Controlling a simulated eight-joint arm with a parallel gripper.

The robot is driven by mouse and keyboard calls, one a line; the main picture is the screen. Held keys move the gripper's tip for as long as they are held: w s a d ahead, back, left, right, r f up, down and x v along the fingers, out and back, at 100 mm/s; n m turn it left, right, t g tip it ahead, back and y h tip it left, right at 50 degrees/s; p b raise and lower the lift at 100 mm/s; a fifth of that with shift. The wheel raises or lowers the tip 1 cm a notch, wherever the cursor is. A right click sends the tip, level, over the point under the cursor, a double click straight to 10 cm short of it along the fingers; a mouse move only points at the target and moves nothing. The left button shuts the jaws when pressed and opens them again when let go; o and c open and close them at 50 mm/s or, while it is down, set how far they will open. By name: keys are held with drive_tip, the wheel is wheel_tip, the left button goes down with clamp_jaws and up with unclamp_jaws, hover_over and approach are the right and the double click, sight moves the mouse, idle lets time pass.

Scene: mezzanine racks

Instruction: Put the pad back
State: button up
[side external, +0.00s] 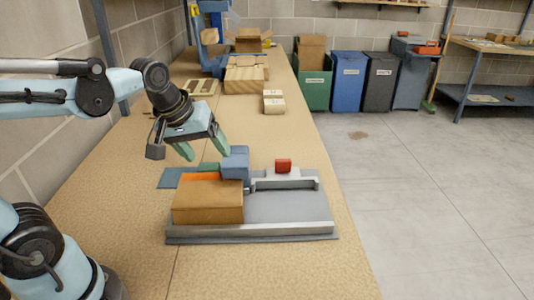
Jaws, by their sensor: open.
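My gripper (204,149) is open and empty, with its green fingers pointing down. It hangs above and behind a grey fixture (290,208) on the bench. A brown block (208,202) with an orange strip along its back edge sits on the fixture's left side. A stepped blue-grey block (235,163) stands just behind it, to the right of and below my gripper. A small green piece (208,168) shows left of the blue-grey block, partly hidden. A small red block (283,165) stands at the fixture's back rail. I cannot tell which piece is the pad.
A flat blue-grey plate (172,178) lies left of the green piece. Small pale wooden blocks (273,102) and larger cartons (246,78) stand farther back on the bench (330,265). Coloured bins (347,82) stand on the floor beyond. The bench's front is clear.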

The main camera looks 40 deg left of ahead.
drive_tip(key=s+d+m, duration=0.1)
drive_tip(key=m, duration=0.1)
drive_tip(key=s+d+f+m+t, duration=0.1)
drive_tip(key=m, duration=0.2)
drive_tip(key=s+d+f+m+t, duration=0.1)
drive_tip(key=m, duration=0.1)
drive_tip(key=shift+s+d+m+h, duration=0.2)
drive_tip(key=shift+s+m+h, duration=0.05)
drive_tip(key=shift+m+h, duration=0.05)
